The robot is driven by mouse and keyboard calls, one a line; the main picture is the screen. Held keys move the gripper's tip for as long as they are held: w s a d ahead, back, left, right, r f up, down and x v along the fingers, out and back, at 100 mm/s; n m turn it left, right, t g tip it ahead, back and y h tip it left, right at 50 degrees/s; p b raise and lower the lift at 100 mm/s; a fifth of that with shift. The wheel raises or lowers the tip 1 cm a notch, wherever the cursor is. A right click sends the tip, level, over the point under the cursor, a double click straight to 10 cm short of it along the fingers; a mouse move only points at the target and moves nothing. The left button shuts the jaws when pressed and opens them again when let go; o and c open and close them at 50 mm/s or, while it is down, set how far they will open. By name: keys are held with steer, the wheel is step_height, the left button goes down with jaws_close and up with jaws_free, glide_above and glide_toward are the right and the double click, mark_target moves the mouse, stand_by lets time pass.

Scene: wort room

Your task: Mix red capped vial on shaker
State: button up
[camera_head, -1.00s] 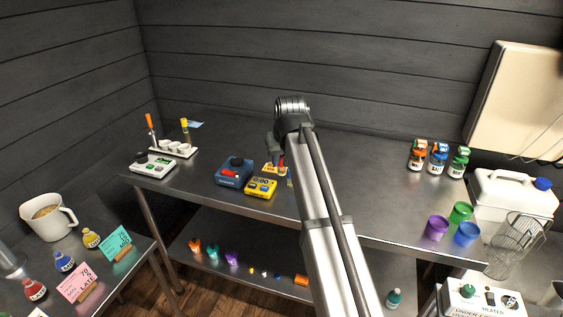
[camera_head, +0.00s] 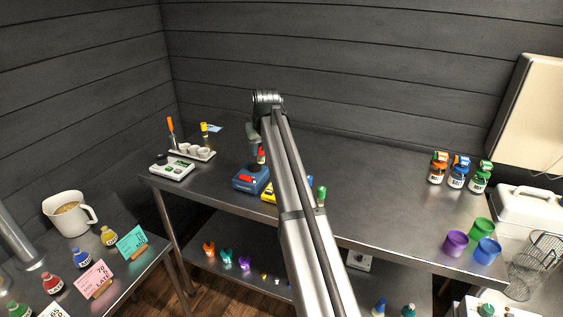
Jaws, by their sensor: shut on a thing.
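My gripper (camera_head: 257,146) is at the far end of my arm, above the back of the steel table, seen small and partly covered by my arm. It is shut on the red capped vial (camera_head: 262,155), whose red cap shows just below the jaws. The vial looks upright; its lower part is hard to make out. The blue shaker (camera_head: 250,184) stands on the table just below and slightly left of the vial, with a red part on top. I cannot tell whether the vial touches the shaker.
A yellow timer (camera_head: 267,193) sits right of the shaker, partly behind my arm. A green-topped vial (camera_head: 321,195) shows right of my arm. A white scale (camera_head: 172,168) and a white rack (camera_head: 203,156) stand left. Several capped jars (camera_head: 457,172) and coloured cups (camera_head: 455,242) stand right.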

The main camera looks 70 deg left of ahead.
steer(key=a+n, duration=0.1)
steer(key=a+n+g, duration=0.1)
steer(key=a, duration=0.1)
steer(key=a+r+n, duration=0.1)
steer(key=a+n, duration=0.1)
steer(key=shift+s+a+g, duration=0.2)
steer(key=shift+s+g, duration=0.1)
steer(key=shift+s, duration=0.05)
steer(key=shift+f, duration=2.45)
steer(key=shift+f, duration=0.45)
stand_by(1.9)
step_height(320, 180, up, 6)
stand_by(0.9)
